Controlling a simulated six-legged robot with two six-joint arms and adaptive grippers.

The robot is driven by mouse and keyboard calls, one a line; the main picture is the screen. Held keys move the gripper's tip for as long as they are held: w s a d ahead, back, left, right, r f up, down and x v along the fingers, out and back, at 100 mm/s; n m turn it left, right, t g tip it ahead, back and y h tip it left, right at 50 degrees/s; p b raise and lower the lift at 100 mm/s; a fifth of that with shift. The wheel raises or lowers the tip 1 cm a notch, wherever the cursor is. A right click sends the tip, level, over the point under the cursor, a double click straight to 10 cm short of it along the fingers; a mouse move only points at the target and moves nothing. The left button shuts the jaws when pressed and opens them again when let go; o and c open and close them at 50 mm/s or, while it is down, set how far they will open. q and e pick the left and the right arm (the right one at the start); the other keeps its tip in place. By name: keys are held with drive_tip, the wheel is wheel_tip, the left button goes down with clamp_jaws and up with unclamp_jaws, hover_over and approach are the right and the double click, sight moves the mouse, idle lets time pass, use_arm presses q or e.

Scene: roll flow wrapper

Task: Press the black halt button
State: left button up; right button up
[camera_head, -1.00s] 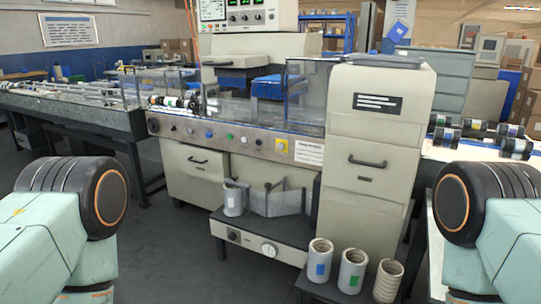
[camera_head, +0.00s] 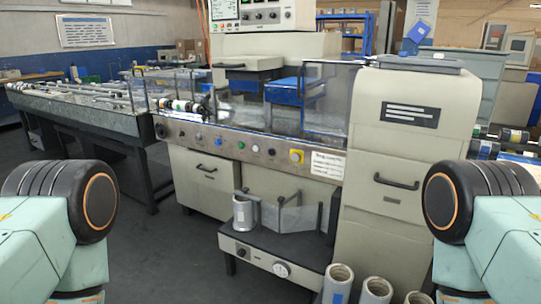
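The flow wrapper's control panel (camera_head: 225,144) runs along the front of the machine, ahead of me. A dark round control (camera_head: 160,131) sits at its left end. Labels are too small to read, so I cannot tell which dark one is the halt button. Only my arm links show at the left and right edges, well short of the panel. Neither gripper is in view.
A clear guard (camera_head: 335,97) stands above the panel's right part. A low black shelf (camera_head: 270,243) juts out below, with cardboard-like rolls (camera_head: 338,283) in front at right. A tall beige cabinet (camera_head: 386,210) stands right. Floor at front left is clear.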

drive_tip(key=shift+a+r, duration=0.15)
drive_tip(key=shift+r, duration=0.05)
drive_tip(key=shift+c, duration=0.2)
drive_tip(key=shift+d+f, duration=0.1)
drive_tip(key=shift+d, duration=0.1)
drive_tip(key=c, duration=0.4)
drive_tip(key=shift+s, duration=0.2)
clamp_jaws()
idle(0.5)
